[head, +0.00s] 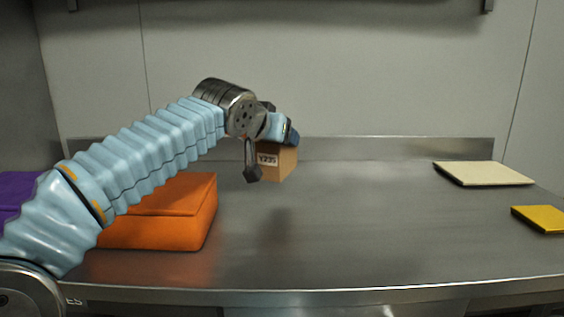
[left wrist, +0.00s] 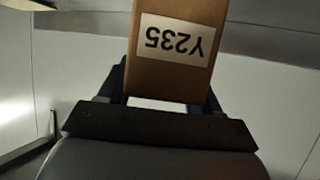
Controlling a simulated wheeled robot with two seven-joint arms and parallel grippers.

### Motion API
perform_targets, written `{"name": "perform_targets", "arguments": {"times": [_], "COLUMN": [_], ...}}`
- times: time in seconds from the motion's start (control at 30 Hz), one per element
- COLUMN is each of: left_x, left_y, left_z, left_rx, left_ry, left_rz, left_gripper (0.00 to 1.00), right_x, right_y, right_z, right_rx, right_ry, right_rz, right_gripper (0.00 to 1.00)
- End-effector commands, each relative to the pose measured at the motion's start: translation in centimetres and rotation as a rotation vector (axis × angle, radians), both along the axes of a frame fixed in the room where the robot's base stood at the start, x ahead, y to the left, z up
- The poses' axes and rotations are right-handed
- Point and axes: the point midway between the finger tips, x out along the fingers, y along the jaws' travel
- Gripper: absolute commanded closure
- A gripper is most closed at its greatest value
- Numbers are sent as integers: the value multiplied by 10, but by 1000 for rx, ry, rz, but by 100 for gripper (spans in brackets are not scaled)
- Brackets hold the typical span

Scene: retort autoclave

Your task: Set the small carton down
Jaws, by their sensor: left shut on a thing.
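The small carton is a brown box (head: 285,163) with a white label reading Y235. In the head view it is near the back middle of the steel counter (head: 350,220). My left gripper (head: 272,158) is shut on it, with one dark finger showing at its left side. A faint dark patch shows on the counter in front of the carton; whether the carton's base touches the counter I cannot tell. In the left wrist view the carton (left wrist: 178,45) sits between the fingers, its label upside down. My right gripper is not in view.
An orange soft box (head: 160,230) stands at the left under my arm, with a purple thing (head: 18,185) at the far left edge. A cream slab (head: 483,173) and a yellow block (head: 540,218) lie at the right. The counter's middle is clear; a low backsplash (head: 400,148) runs behind.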

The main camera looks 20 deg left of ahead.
Motion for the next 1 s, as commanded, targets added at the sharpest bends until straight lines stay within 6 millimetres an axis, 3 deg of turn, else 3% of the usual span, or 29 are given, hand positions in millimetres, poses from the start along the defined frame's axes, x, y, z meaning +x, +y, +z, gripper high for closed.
{"name": "perform_targets", "arguments": {"times": [0.33, 0.5, 0.9, 0.93, 1.0], "left_x": [29, 28, 28, 28, 28], "left_y": [-3, -3, -2, -2, -2], "left_z": [-36, -61, -67, -67, -66], "left_rx": [1, -1, -1, -1, -1], "left_ry": [4, -1, -2, 0, 0], "left_rz": [1, 0, 0, 0, 0], "left_gripper": [78, 78, 78, 33, 23], "right_x": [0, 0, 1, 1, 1], "right_y": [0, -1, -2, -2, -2], "right_z": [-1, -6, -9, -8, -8], "right_rx": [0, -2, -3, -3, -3], "right_ry": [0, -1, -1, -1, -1], "right_rz": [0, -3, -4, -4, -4], "right_gripper": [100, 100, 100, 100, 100]}}
